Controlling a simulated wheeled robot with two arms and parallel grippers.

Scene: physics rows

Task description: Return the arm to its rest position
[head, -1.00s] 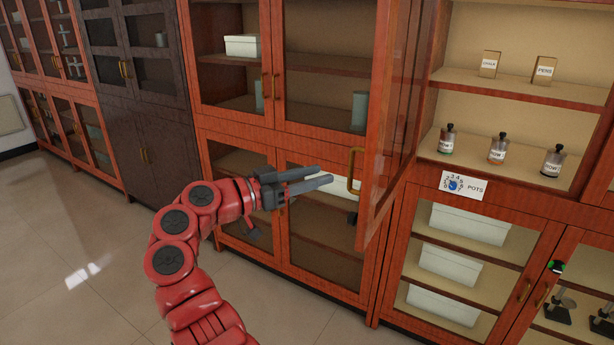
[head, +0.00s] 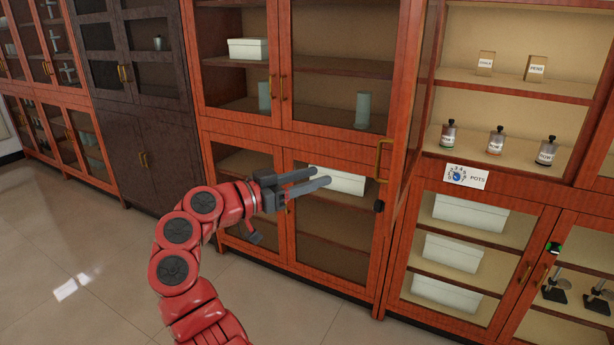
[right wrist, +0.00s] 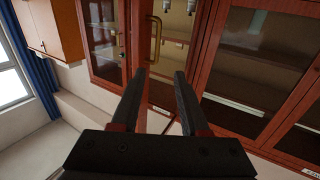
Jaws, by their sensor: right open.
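My right arm (head: 178,232) is red and reaches up from the bottom of the head view. Its dark grey right gripper (head: 322,180) is open and empty, in front of the lower glass doors of a red-brown cabinet (head: 235,130). In the right wrist view the two fingers (right wrist: 166,82) stand apart with nothing between them. An open glass door (head: 410,115) with a brass handle (head: 380,158) stands out to the right of the gripper, apart from it in the head view. My left gripper is not in view.
The open shelves hold bottles (head: 496,141) and small boxes (head: 535,68). White boxes (head: 465,214) sit behind lower glass. A dark cabinet (head: 150,140) stands at the left. The floor (head: 90,260) at the lower left is clear.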

